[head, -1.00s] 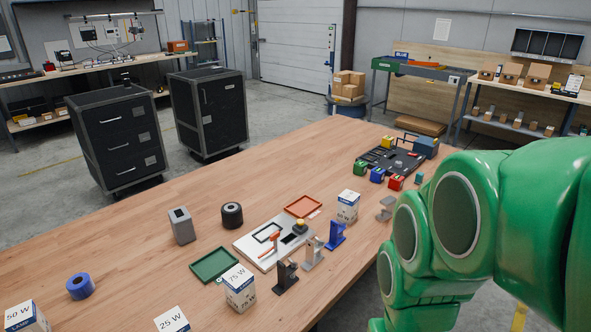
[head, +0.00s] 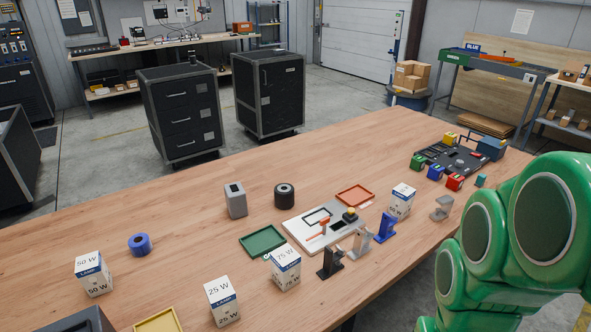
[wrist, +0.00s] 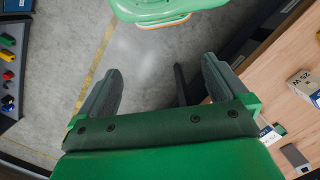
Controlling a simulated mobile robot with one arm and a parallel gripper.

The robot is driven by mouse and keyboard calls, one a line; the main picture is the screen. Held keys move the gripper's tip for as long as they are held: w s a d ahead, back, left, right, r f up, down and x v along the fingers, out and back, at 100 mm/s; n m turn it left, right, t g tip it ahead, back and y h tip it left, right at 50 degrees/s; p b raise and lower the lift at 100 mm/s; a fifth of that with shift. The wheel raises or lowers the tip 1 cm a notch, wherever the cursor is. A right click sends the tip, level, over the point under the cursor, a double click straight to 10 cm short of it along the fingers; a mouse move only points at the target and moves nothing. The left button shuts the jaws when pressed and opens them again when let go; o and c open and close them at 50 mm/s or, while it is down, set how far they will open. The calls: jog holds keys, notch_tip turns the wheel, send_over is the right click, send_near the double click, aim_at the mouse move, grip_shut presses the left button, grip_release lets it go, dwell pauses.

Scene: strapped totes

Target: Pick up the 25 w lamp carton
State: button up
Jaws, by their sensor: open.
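The 25 W lamp carton (head: 222,301) is a small white box with a blue band, standing upright near the front edge of the wooden table in the head view. A 75 W carton (head: 285,268) stands just right of and behind it, and a 50 W carton (head: 95,274) stands to its left. My gripper (wrist: 160,68) is open and empty in the wrist view, over grey floor beside the table. The gripper's jaws are out of the head view.
A yellow tray (head: 158,322) lies left of the 25 W carton and a green tray (head: 262,241) behind it. A dark stand (head: 331,263) is right of the 75 W carton. A blue tape roll (head: 140,244) sits behind left. Bare wood lies between them.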

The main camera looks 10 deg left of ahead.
jog(key=m+g+y, duration=0.4)
jog(key=m+y, duration=0.9)
send_near(226, 288)
jog(key=s+a+f, duration=0.1)
jog(key=s+a, duration=0.1)
jog(key=shift+w+f+x, duration=0.1)
jog(key=shift+w+x, duration=0.05)
jog(key=shift+x, duration=1.1)
jog(key=shift+w+f+x, duration=0.1)
jog(key=shift+w+x, duration=0.05)
jog(key=shift+x, duration=1.1)
jog(key=shift+w+f+x, duration=0.1)
jog(key=shift+w+x, duration=0.05)
jog(key=shift+x, duration=1.1)
jog(key=shift+a, duration=0.15)
jog(key=c, duration=1.2)
jog(key=shift+r, duration=0.15)
jog(key=shift+c, duration=0.2)
